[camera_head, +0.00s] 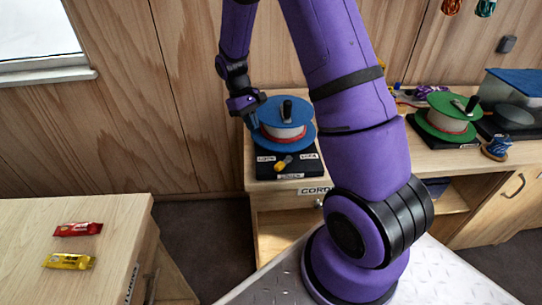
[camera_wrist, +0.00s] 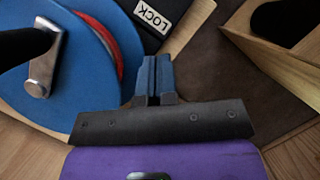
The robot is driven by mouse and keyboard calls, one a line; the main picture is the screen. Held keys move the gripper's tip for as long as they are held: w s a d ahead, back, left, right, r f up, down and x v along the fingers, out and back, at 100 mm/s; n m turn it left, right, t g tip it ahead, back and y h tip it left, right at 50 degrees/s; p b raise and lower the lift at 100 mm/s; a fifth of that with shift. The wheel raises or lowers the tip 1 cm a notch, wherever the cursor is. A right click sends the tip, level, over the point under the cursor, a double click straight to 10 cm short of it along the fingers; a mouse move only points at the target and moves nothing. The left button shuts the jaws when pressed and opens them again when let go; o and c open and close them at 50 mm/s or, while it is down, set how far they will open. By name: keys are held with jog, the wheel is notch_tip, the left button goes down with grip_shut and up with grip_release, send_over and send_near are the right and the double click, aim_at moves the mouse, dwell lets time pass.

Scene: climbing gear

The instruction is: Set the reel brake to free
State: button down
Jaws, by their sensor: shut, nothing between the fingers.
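The blue reel (camera_head: 285,125) with a black crank stands on a black base (camera_head: 262,171) on the counter. A small lever with a yellow end (camera_head: 281,166) sits on the front of the base and slants down toward the left. A label on the left (camera_head: 265,158) and one on the right (camera_head: 309,156) flank it; the wrist view shows the LOCK label (camera_wrist: 152,15). My gripper (camera_head: 251,122) is at the left edge of the reel. Its blue fingers (camera_wrist: 154,63) are together and empty, beside the reel disc (camera_wrist: 75,85). The lever is outside the wrist view.
A green reel (camera_head: 443,115) on its own base stands to the right, near a blue-lidded bin (camera_head: 515,82) and a blue shoe (camera_head: 497,147). Red and yellow bars (camera_head: 69,261) lie on the left table. My arm crosses in front of the counter.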

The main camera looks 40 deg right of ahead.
aim_at(284, 163)
jog(key=shift+s, duration=0.1)
jog(key=x, duration=0.9)
jog(key=shift+f, duration=0.1)
jog(key=s, duration=0.3)
jog(key=shift+d+f, duration=0.3)
jog(key=shift+s+d, duration=0.15)
jog(key=shift+s, duration=0.4)
jog(key=shift+s+n, duration=0.15)
jog(key=shift+n, duration=0.15)
